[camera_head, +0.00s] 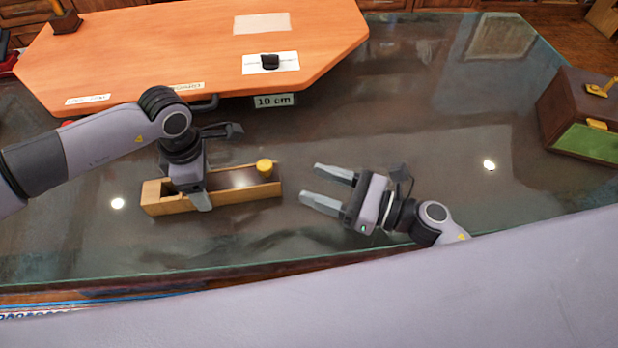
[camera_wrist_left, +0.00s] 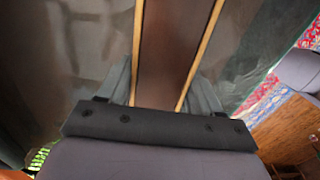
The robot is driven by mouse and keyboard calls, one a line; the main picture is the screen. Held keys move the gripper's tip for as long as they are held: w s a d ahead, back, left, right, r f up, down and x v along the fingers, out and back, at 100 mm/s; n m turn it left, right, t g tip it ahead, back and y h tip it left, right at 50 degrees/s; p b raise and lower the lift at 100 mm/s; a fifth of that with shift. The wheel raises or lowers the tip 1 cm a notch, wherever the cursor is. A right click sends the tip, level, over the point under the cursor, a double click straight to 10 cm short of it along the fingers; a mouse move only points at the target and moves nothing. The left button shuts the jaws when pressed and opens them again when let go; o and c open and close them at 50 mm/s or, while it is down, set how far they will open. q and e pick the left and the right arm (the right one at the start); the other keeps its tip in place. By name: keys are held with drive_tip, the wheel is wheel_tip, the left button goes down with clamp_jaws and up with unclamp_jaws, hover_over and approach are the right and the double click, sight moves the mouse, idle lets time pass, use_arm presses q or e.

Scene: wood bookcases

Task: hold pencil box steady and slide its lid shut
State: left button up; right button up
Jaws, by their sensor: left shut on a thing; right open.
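The pencil box (camera_head: 245,198) is a long, narrow box of light wood lying on the glass table. Its dark brown lid (camera_head: 235,180) lies between the long walls toward the right and has a yellow knob (camera_head: 264,166) near its right end. A dark gap shows at the box's left part, partly hidden by my left gripper (camera_head: 196,195), which is shut across the box's long walls. The left wrist view shows the brown lid (camera_wrist_left: 172,45) between two pale wall edges. My right gripper (camera_head: 310,183) is open and empty, right of the box and apart from it, fingers pointing left.
A brown case (camera_head: 570,110) with a green front stands at the far right. The glass between is clear.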

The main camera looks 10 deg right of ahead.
use_arm(q)
drive_tip(key=o, duration=1.3)
drive_tip(key=shift+r, duration=0.15)
